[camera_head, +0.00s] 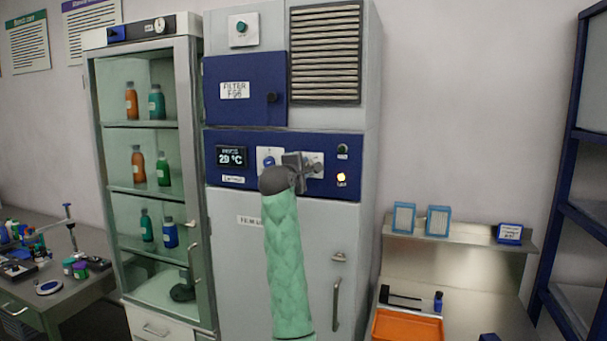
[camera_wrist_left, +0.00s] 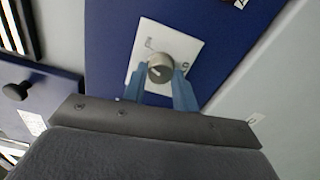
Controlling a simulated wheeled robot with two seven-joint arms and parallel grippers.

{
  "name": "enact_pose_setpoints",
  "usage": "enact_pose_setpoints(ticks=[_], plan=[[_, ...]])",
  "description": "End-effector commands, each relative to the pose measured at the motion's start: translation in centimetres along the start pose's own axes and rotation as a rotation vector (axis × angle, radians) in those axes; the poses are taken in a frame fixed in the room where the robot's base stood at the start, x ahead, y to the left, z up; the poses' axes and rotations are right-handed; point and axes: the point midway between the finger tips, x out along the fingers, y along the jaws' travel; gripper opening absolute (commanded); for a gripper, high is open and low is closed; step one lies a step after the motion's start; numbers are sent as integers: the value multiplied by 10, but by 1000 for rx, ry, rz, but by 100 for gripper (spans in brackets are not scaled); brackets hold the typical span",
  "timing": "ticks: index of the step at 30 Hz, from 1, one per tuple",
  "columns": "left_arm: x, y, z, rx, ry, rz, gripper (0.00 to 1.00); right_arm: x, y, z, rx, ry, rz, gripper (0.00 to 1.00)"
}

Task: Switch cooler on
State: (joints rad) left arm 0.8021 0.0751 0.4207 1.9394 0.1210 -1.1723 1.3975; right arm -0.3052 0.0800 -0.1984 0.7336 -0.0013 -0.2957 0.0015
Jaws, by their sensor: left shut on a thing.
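The cooler is a tall grey cabinet (camera_head: 235,270) with a blue control panel (camera_head: 214,142). Its display (camera_head: 231,156) reads about 29 °C. A grey rotary knob on a white plate sits on this panel; in the left wrist view the knob (camera_wrist_left: 160,68) is between my blue fingers, on its plate (camera_wrist_left: 148,35). My left gripper (camera_head: 312,166) reaches the panel from the front and is shut on the knob; it also shows in the left wrist view (camera_wrist_left: 162,88). A yellow lamp (camera_head: 341,177) glows right of the knob. My right gripper is not in view.
Above the panel are a blue filter door (camera_head: 225,110) with a black knob and a vent grille (camera_head: 325,60). A glass-door cabinet (camera_head: 190,130) with bottles stands left. A steel bench (camera_head: 480,310) with an orange tray (camera_head: 407,325) stands right.

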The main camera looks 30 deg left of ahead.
Motion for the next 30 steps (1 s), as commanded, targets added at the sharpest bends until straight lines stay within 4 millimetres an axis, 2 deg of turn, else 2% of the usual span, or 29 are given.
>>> enact_pose_setpoints(ticks=[3, 6, 15, 24, 30], plan=[[0, -4, -1, 107, 0, -3, 6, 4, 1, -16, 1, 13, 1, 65], [0, -4, 0, 191, -1, -4, 6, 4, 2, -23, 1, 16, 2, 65], [1, -4, 0, 381, -2, -5, 6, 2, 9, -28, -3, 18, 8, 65], [1, -4, 1, 465, -3, -6, 6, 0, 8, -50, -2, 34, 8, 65], [1, -4, 1, 477, -3, -7, 6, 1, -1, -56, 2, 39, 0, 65]])
